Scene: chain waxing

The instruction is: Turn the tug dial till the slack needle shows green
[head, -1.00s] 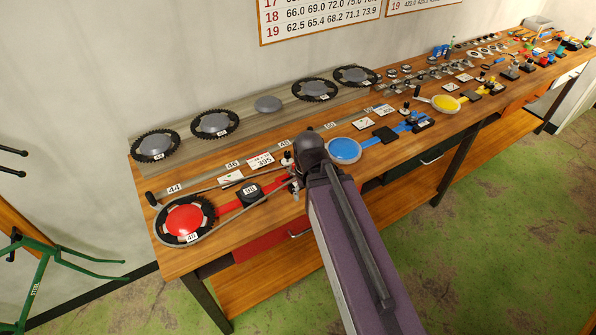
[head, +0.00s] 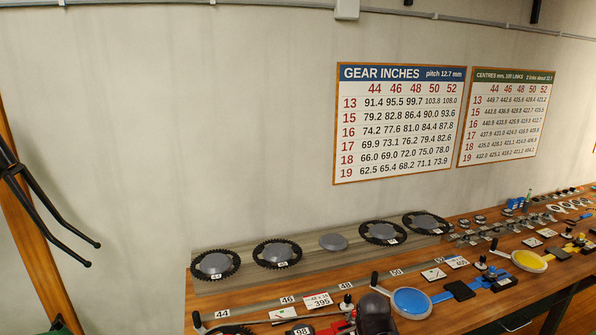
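The dark rounded end of my arm (head: 375,315) shows at the bottom edge, over the front of the workbench. Its fingers are not visible, so I cannot tell whether my gripper is open or shut. A small white plate with a dark and reddish mark (head: 283,313) lies left of it, beside the 395 card (head: 320,302). This plate may be the slack gauge, but its needle is too small to read. A small black-topped part (head: 347,301) stands just behind my arm end. I cannot tell if it is the tug dial.
Several dark chainrings (head: 277,253) lie on the grey back board. A blue disc (head: 411,302) with a crank handle and a yellow disc (head: 529,261) sit to the right. The gear inches chart (head: 400,122) hangs on the wall. A black block marked 98 (head: 302,331) is partly cut off.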

